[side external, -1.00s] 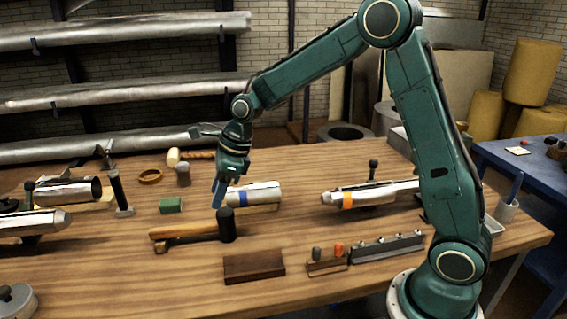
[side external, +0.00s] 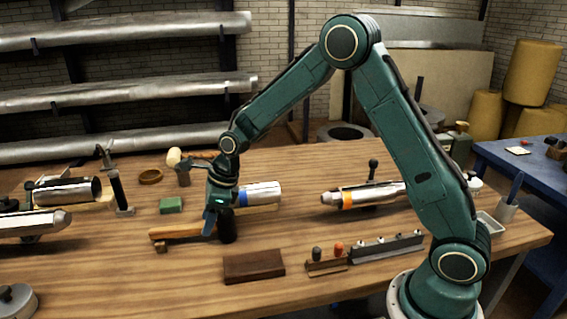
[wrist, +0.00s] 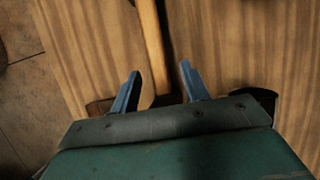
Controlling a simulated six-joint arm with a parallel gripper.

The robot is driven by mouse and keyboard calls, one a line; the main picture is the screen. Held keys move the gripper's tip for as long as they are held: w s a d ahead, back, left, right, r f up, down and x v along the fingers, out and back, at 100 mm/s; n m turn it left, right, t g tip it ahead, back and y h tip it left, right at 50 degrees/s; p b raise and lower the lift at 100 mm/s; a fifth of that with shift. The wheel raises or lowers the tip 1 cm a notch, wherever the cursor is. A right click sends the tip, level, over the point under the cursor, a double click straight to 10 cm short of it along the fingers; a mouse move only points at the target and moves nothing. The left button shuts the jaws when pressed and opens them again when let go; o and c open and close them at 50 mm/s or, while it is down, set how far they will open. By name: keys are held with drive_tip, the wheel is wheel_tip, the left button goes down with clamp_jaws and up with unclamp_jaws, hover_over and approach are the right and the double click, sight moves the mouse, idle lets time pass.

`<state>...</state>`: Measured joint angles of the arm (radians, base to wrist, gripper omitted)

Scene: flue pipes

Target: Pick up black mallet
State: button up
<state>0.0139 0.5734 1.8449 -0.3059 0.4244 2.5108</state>
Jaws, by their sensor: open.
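The black mallet lies on the wooden table, its black head (side external: 227,228) partly behind my gripper in the side view and its wooden handle (side external: 180,231) pointing left. My gripper (side external: 210,222) is low over the mallet, close to where handle and head meet. The mallet head is not clearly seen there. I cannot tell whether the fingers touch the mallet.
A dark brown block (side external: 253,267) lies in front of the mallet. A metal pipe with a blue band (side external: 258,194) lies just behind. A green block (side external: 171,205) and a pale-headed mallet (side external: 176,160) are behind left. A rack with knobs (side external: 372,250) stands right.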

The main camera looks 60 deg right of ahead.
drive_tip(key=shift+x, duration=1.3)
drive_tip(key=shift+c, duration=0.4)
clamp_jaws()
